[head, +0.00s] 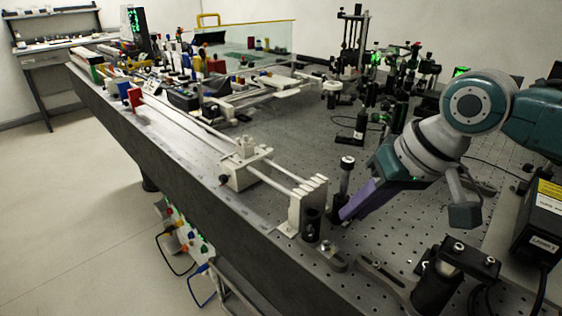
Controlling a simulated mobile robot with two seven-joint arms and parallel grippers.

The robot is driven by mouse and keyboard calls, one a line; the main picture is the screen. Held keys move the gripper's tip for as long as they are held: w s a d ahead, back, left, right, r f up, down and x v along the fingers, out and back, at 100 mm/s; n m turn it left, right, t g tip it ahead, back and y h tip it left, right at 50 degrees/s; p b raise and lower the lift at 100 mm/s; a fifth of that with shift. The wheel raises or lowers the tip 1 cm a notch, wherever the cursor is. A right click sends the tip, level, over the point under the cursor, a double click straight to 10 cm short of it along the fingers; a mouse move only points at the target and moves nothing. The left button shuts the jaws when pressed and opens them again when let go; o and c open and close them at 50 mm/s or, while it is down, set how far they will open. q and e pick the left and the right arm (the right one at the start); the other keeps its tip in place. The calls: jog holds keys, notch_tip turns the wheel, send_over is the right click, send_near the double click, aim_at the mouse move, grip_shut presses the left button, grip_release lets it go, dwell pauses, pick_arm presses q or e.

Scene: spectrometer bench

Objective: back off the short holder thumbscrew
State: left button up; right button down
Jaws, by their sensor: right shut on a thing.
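My right gripper (346,213) comes in from the right with its purple fingers slanting down to the left. The fingertips are closed at the side of a short dark post holder (336,208) near the front end of the bench. A slim post with a round pale-faced top (347,162) stands upright at that holder. The holder's thumbscrew is hidden by the fingertips, and the fingers are shut at its place. My left gripper is not in view.
A white rail end block (307,205) stands just left of the fingers, with another black holder (312,226) in front of it. A black clamp assembly (440,275) and a black box (543,232) are at the right. Perforated breadboard (375,232) lies bare between them.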

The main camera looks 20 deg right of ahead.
jog(key=shift+a+r+p, duration=0.1)
jog(key=shift+r+p, duration=0.1)
jog(key=shift+p, duration=0.25)
jog(key=h+p, duration=0.1)
jog(key=p, duration=0.1)
jog(key=h+p, duration=0.1)
jog(key=p, duration=0.1)
jog(key=shift+a+r+n, duration=0.2)
jog(key=shift+a+n, duration=0.1)
jog(key=shift+a, duration=0.05)
jog(key=shift+a+f+h+p, duration=0.15)
jog(key=shift+h+p, duration=0.5)
jog(key=shift+h, duration=0.25)
jog(key=shift+a+f+n+g+h, duration=0.15)
jog(key=shift+n+g+h, duration=0.15)
jog(key=shift+h, duration=0.3)
jog(key=shift+f+h, duration=0.1)
jog(key=shift+h, duration=0.6)
